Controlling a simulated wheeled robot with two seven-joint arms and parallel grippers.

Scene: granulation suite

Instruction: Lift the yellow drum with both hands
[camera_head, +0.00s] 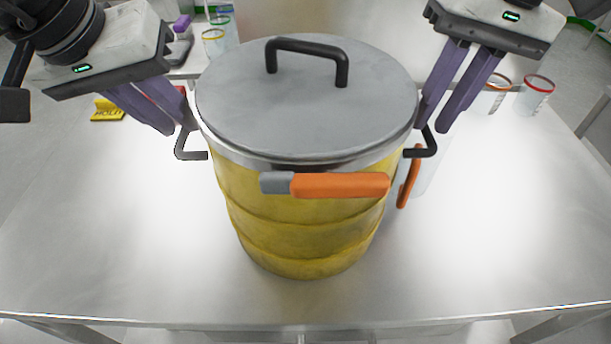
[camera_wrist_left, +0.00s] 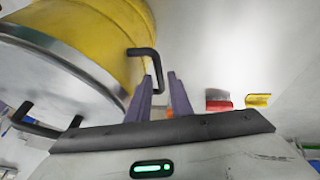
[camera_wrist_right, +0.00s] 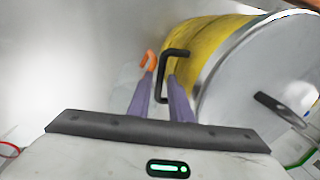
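The yellow drum (camera_head: 310,235) stands upright on the table under a grey lid (camera_head: 310,110) with a black top handle (camera_head: 305,47). Black side handles stick out at its left (camera_head: 192,156) and right (camera_head: 421,153). My left gripper (camera_head: 180,124) is at the left handle. In the left wrist view its fingers (camera_wrist_left: 160,76) are apart, with the handle (camera_wrist_left: 155,60) reaching between them. My right gripper (camera_head: 432,126) is at the right handle. In the right wrist view its fingers (camera_wrist_right: 160,76) are apart with the handle bar (camera_wrist_right: 162,75) between them. Neither gripper looks closed on its handle.
An orange bar with a grey end (camera_head: 340,185) lies across the drum's front. Another orange piece (camera_head: 408,180) is at its right. Rimmed clear containers (camera_head: 536,92) stand at back right. The table's front (camera_head: 300,300) is bare.

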